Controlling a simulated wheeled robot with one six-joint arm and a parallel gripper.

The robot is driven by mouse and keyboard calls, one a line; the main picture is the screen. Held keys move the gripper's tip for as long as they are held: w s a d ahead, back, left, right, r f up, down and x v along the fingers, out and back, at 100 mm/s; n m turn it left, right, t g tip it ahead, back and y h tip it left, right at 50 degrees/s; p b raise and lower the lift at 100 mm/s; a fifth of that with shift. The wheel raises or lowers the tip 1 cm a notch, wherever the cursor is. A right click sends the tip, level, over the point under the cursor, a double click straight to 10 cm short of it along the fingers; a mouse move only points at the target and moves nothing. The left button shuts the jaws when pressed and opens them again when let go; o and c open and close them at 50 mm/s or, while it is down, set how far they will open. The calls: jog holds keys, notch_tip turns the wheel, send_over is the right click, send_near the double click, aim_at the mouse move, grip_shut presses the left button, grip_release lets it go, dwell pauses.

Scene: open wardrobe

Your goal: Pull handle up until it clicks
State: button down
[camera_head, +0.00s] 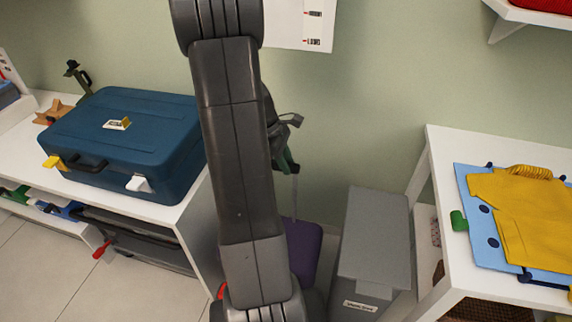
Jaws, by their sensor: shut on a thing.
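My gripper (290,165) shows in part just right of my arm, in front of the green wall. It is shut on the handle, whose grip is mostly hidden by the fingers and my arm. A thin pale rod (294,198) runs from the fingertips straight down to a purple case (304,250) standing on the floor. My arm covers the left part of the case. Whether the rod is fully drawn out cannot be told.
A grey lidded bin (372,245) stands close right of the purple case. A white table (440,150) with folded yellow clothing (525,215) is further right. On the left, a blue suitcase (125,140) lies on a white shelf unit (25,140).

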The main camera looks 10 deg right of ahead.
notch_tip(320, 180, up, 9)
jog(key=p, duration=0.5)
jog(key=shift+f, duration=0.1)
jog(key=shift+w+r+p, duration=0.15)
jog(key=shift+r+p, duration=0.15)
jog(key=shift+p, duration=0.15)
jog(key=shift+r, duration=0.1)
jog(key=c, duration=1.5)
grip_release()
jog(key=o, duration=0.4)
jog(key=v, duration=1.3)
jog(key=shift+a+r, duration=0.25)
